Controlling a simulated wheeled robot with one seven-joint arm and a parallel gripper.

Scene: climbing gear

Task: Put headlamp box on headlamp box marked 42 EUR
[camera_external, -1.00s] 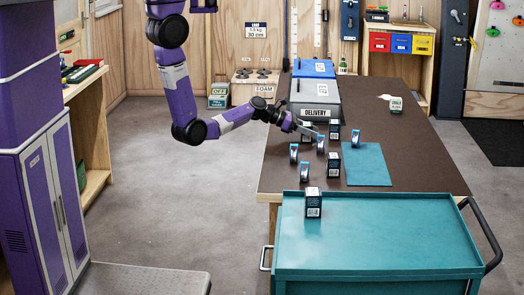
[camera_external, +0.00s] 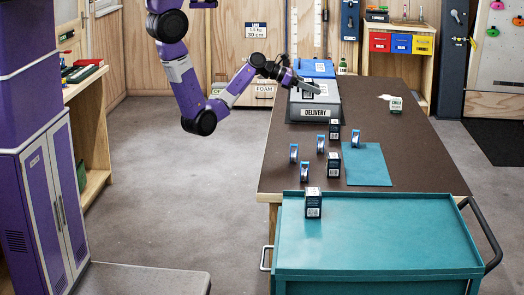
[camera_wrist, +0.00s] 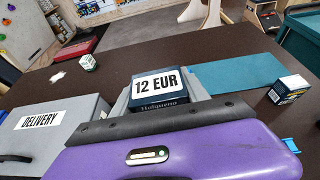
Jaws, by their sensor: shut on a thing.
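My gripper (camera_external: 304,86) is shut on a dark headlamp box (camera_external: 307,94), raised above the table near the grey delivery bin. In the wrist view this box (camera_wrist: 158,100) shows a white label reading 12 EUR. Three other dark boxes show in the external view: one on the table behind (camera_external: 335,130), one beside the teal mat (camera_external: 333,163), and one on the teal cart (camera_external: 313,205). Their price labels are too small to read, so I cannot tell which is marked 42 EUR. In the wrist view a dark box (camera_wrist: 290,88) is at the right.
Several small blue-rimmed items, one of them at the left (camera_external: 293,153), stand on the brown table. The grey delivery bin (camera_external: 312,113) is at its far left. The teal mat (camera_external: 367,165) is bare. A chalk box (camera_external: 395,104) stands farther right. The cart top (camera_external: 400,235) is mostly clear.

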